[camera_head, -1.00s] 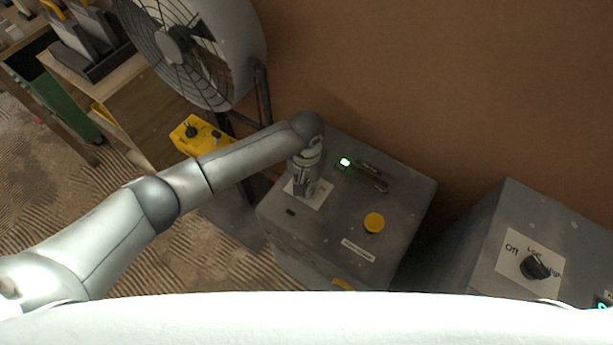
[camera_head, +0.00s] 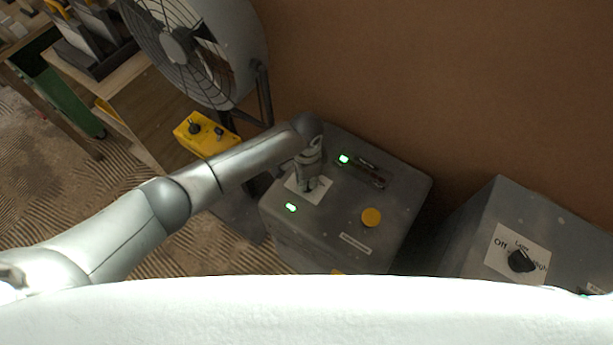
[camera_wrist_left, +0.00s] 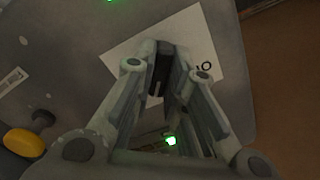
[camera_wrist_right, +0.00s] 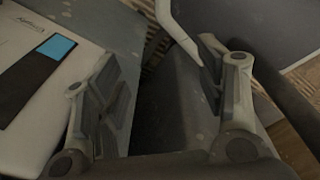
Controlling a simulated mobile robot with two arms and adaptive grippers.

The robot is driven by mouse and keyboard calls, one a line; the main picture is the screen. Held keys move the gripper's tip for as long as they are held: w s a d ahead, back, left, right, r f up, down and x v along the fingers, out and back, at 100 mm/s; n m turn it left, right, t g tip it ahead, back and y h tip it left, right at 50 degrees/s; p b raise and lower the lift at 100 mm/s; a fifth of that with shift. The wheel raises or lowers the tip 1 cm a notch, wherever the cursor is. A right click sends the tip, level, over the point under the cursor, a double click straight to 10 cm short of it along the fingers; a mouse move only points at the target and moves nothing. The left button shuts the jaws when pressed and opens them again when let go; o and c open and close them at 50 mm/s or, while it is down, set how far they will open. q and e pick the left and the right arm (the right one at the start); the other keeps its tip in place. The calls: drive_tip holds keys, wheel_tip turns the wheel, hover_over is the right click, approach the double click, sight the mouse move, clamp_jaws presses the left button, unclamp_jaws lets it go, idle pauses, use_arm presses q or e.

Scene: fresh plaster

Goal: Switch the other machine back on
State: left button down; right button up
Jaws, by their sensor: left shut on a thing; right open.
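A grey machine (camera_head: 330,232) stands below the fan, with a white label plate (camera_head: 293,186), a yellow button (camera_head: 371,217) and two lit green lamps, one at the back (camera_head: 344,158) and one near the front left (camera_head: 291,208). My left gripper (camera_head: 309,184) points down at the label plate. In the left wrist view its fingers are shut on a dark knob (camera_wrist_left: 160,68) over the white label (camera_wrist_left: 210,48); the knob is partly hidden. A second grey machine (camera_head: 565,235) at the right has a black knob (camera_head: 521,261) on an Off/Low/High plate. My right gripper (camera_wrist_right: 160,65) is open and empty.
A large drum fan (camera_head: 185,45) stands behind the left arm. A yellow control box (camera_head: 205,135) sits on a wooden bench at the left. A brown wall (camera_head: 420,80) closes off the back. A gap separates the two machines.

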use_arm(q)
drive_tip(key=shift+m, duration=0.7)
drive_tip(key=c, duration=1.5)
unclamp_jaws()
drive_tip(key=shift+o, duration=0.2)
drive_tip(key=shift+r, duration=0.1)
wheel_tip(320, 180, up, 12)
drive_tip(key=shift+s+f, duration=0.1)
drive_tip(key=shift+f, duration=0.1)
